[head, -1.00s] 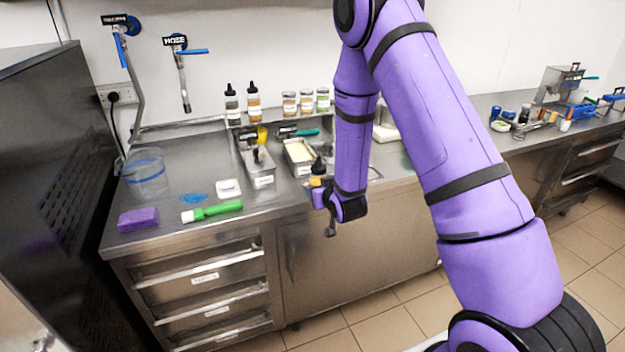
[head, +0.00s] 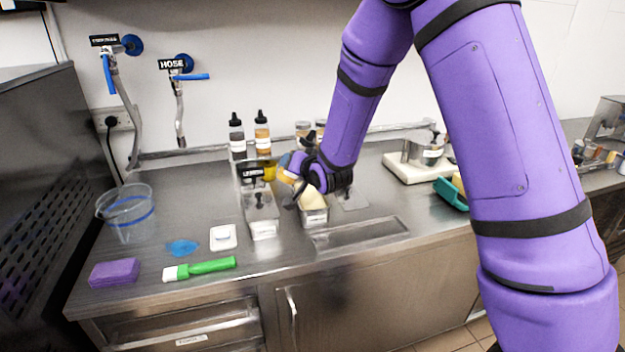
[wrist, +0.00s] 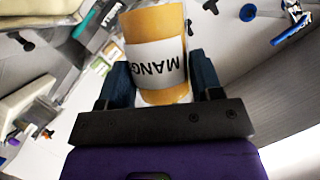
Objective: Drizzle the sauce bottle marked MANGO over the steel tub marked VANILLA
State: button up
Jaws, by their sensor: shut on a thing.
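My gripper (head: 300,166) is shut on the MANGO sauce bottle (wrist: 152,22). In the wrist view its white label reads "MANG", upside down, between the two dark fingers. In the head view the orange bottle (head: 286,172) shows only in part at my gripper; its tip is hard to make out, and I cannot tell its exact tilt. It is above the back of a steel tub (head: 314,217) with pale cream contents. That tub's label is too small to read, so I cannot confirm VANILLA. A second steel tub (head: 263,229) stands to its left.
Two sauce bottles (head: 237,139) and several jars stand on the back ledge. A green-handled brush (head: 207,268), purple sponge (head: 114,272) and clear bucket (head: 126,208) are at left. A white board (head: 405,170) and teal scoop (head: 450,192) are to the right.

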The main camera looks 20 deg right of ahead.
aim_at(293, 177)
jog(key=shift+w+a+r, duration=0.1)
jog(key=shift+w+r, duration=0.2)
jog(key=shift+w, duration=0.1)
jog(key=a+f+m+y, duration=0.1)
jog(key=m, duration=0.1)
jog(key=a+f+m+t+y, duration=0.1)
jog(key=a+f+m+y, duration=0.1)
jog(key=m, duration=0.1)
jog(key=shift+a+f+m+t, duration=0.2)
jog(key=shift+a+m+t, duration=0.1)
jog(key=m+t, duration=0.1)
jog(key=m, duration=0.1)
jog(key=f+m+t, duration=0.1)
jog(key=m, duration=0.2)
jog(key=f+m+t, duration=0.1)
jog(key=m, duration=0.2)
jog(key=shift+d+y, duration=0.4)
jog(key=shift+d+r+m+t+h, duration=0.3)
jog(key=shift+r+m, duration=0.25)
jog(key=shift+m, duration=0.5)
jog(key=shift+d+r+m+t+h, duration=0.15)
jog(key=shift+r+m+t, duration=0.35)
jog(key=shift+m, duration=0.55)
jog(key=shift+w, duration=0.15)
jog(key=shift+w+d, duration=0.2)
jog(key=shift+w, duration=1.7)
